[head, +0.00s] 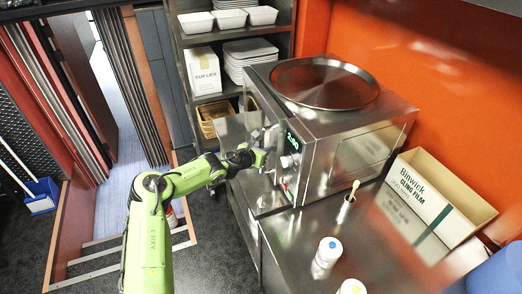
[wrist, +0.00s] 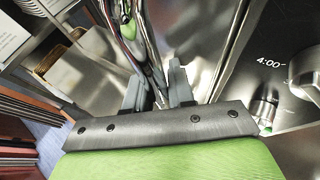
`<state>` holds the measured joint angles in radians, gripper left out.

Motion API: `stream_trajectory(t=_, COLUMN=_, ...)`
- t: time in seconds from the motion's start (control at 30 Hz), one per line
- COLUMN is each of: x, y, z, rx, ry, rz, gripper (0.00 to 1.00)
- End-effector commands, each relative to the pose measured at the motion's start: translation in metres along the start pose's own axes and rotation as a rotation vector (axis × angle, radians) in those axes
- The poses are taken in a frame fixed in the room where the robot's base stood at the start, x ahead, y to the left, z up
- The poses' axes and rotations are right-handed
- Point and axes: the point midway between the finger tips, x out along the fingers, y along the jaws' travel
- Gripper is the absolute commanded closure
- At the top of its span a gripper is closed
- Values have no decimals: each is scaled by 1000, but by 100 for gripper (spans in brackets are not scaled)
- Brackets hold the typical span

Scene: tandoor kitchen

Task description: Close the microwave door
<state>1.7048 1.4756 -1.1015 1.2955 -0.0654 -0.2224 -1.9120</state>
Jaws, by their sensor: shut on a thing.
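The steel microwave (head: 345,150) stands on the steel counter, its front with a lit display (head: 292,140) facing left. Its door (head: 232,128) appears as a steel panel standing out to the left of the front, so it is open; my arm hides part of it. My gripper (head: 262,156) is beside the control panel, at the door. In the wrist view my gripper's fingers (wrist: 157,90) are closed around a thin steel part, which looks like the door's edge or handle; exactly which I cannot tell. The display reads 4:00, with knobs (wrist: 305,75) to the right.
A large round steel tray (head: 325,83) lies on the microwave. A cling film box (head: 440,195) and white-capped bottles (head: 328,252) stand on the counter (head: 305,225). Shelves with white containers (head: 230,18) and a basket (head: 212,115) are behind.

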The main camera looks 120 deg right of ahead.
Motion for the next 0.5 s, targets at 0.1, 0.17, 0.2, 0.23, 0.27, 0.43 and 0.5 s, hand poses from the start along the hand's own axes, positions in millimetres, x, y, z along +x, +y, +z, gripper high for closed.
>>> stream_trajectory(t=0.1, x=1, y=-14, z=18, rx=19, ry=-37, rz=-37, gripper=100)
stream_trajectory(t=0.17, x=1, y=-14, z=18, rx=19, ry=-37, rz=-37, gripper=100)
stream_trajectory(t=0.2, x=1, y=-14, z=18, rx=19, ry=-37, rz=-37, gripper=100)
stream_trajectory(t=0.23, x=1, y=-14, z=18, rx=19, ry=-37, rz=-36, gripper=75)
stream_trajectory(t=0.27, x=1, y=-14, z=18, rx=19, ry=-37, rz=-36, gripper=71)
stream_trajectory(t=0.43, x=1, y=-15, z=17, rx=19, ry=-36, rz=-38, gripper=56)
stream_trajectory(t=0.5, x=1, y=-15, z=17, rx=19, ry=-36, rz=-39, gripper=56)
